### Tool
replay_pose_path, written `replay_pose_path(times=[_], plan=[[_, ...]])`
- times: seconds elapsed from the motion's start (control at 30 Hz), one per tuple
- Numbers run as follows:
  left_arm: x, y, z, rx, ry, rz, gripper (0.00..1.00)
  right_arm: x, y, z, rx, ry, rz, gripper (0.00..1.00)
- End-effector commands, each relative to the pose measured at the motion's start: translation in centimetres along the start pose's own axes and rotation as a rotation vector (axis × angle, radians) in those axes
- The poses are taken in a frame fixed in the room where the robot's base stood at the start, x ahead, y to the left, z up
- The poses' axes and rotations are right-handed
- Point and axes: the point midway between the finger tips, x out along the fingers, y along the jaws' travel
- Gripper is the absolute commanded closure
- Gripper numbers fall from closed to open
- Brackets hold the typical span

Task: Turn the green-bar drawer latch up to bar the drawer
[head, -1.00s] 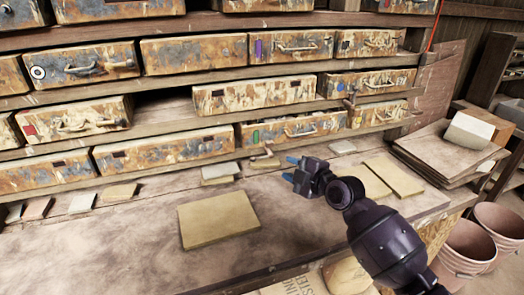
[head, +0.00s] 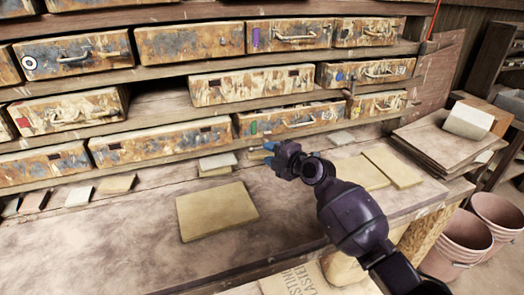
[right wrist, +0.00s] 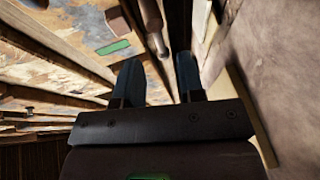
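The green-bar drawer (head: 290,121) is in the lowest row of the rack, with a green mark on its left front and a metal handle. Its green bar (right wrist: 114,47) shows large in the right wrist view. My right gripper (head: 268,152) is just below the drawer's front, fingers pointing left. In the right wrist view the gripper (right wrist: 160,78) is open. A rounded metal piece that looks like the latch (right wrist: 155,36) lies between and beyond the fingertips; I cannot tell if they touch it. In the head view my gripper largely hides the latch. My left gripper is out of view.
Other stained drawers (head: 160,143) fill the rack around it. Small tiles (head: 217,162) lie below the rack front, and a large tan board (head: 216,210) lies on the bench. Two thin boards (head: 393,167) lie right of my right gripper. Pink buckets (head: 462,240) stand at right.

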Motion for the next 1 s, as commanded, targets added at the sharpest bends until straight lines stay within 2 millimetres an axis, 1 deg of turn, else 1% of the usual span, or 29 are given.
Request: replay_pose_path(times=[0.03,0.1,0.3,0.47,0.73,0.97,1.0], plan=[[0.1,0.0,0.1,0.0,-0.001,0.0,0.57,0.8,-0.1,-0.1,0.002,0.001,-0.001,0.64],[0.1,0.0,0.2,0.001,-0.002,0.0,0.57,1.7,-0.1,-0.1,0.001,0.002,-0.002,0.64],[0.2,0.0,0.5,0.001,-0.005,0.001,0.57,3.3,-0.1,-0.1,0.002,0.001,-0.001,0.64],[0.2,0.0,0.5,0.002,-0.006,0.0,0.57,3.8,-0.1,0.0,0.0,0.0,-0.001,0.64],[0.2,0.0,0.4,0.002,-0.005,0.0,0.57,3.9,0.0,0.0,0.0,0.0,-0.001,0.64],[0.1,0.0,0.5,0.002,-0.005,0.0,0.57,3.9,0.0,-0.1,0.0,0.0,-0.001,0.99],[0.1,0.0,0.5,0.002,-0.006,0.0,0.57,3.9,-0.1,-0.1,0.0,0.0,-0.001,1.0]])
